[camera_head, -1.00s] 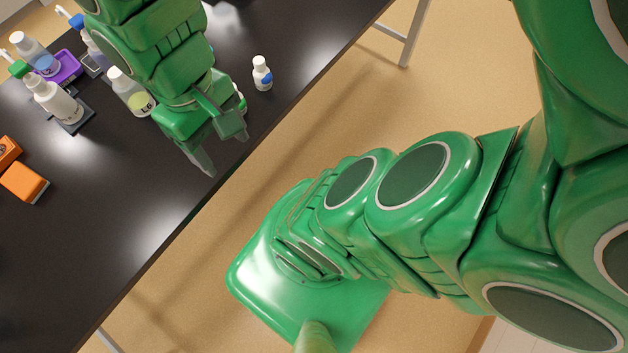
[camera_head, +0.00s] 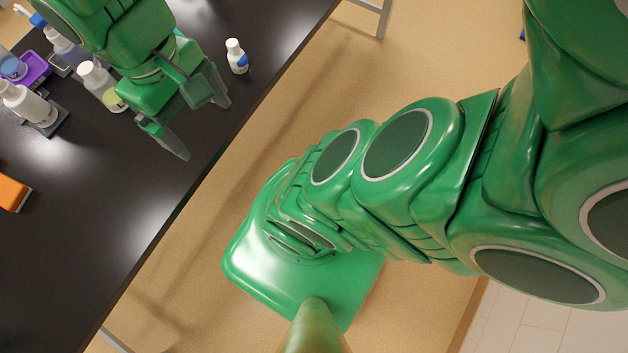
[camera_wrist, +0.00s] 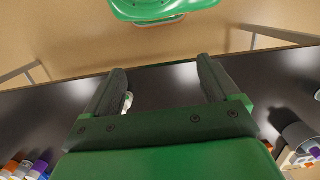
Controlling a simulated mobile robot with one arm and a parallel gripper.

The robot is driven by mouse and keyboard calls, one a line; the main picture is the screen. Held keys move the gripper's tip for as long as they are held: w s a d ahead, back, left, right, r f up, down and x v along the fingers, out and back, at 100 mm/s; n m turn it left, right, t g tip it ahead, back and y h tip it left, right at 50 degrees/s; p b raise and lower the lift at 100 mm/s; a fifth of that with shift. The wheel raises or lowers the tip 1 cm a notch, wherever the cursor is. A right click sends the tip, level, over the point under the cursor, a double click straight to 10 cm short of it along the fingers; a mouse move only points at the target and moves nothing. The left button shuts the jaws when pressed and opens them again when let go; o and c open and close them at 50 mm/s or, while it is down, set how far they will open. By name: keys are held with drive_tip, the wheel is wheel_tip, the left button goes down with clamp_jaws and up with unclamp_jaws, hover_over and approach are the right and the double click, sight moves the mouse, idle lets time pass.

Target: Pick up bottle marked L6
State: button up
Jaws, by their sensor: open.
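My gripper (camera_head: 205,128) is open and empty above the near edge of the black table in the head view. Its two fingers (camera_wrist: 160,66) stand wide apart in the wrist view. A white-capped bottle with a yellow-green label (camera_head: 97,80) stands left of the gripper, partly hidden by my arm; its marking is not readable now. A small white bottle with a blue label (camera_head: 236,55) stands by the table edge, beyond the gripper. A small white bottle (camera_wrist: 127,101) shows beside the left finger in the wrist view; I cannot tell which one. No L6 mark is clearly legible.
On the black table (camera_head: 90,200), a white bottle (camera_head: 28,104) stands on a dark pad, near a purple tray (camera_head: 35,70). An orange block (camera_head: 12,193) lies at the left. Front table surface is clear; open floor (camera_head: 320,85) lies right of the edge.

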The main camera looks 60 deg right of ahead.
drive_tip(key=w+a+r+m+y, duration=0.1)
drive_tip(key=w+a+m+y, duration=0.45)
drive_tip(key=w, duration=0.35)
drive_tip(key=r+m+t+y, duration=0.1)
drive_tip(key=m+t+y, duration=0.65)
drive_tip(key=m, duration=1.35)
hover_over(110, 75)
drive_tip(key=s+d, duration=0.2)
drive_tip(key=t+h, duration=0.3)
wheel_tip(110, 75, down, 17)
drive_tip(key=shift+w+d, duration=0.15)
drive_tip(key=shift+w+a+f, duration=0.75)
drive_tip(key=shift+a+f, duration=0.3)
drive_tip(key=shift+w+a+f, duration=0.25)
drive_tip(key=shift+w+a, duration=0.05)
drive_tip(key=shift+a, duration=0.4)
drive_tip(key=shift+w+a+f, duration=0.2)
drive_tip(key=shift+w+a, duration=0.1)
drive_tip(key=shift+a, duration=0.4)
drive_tip(key=shift+x, duration=1)
drive_tip(key=c, duration=1.1)
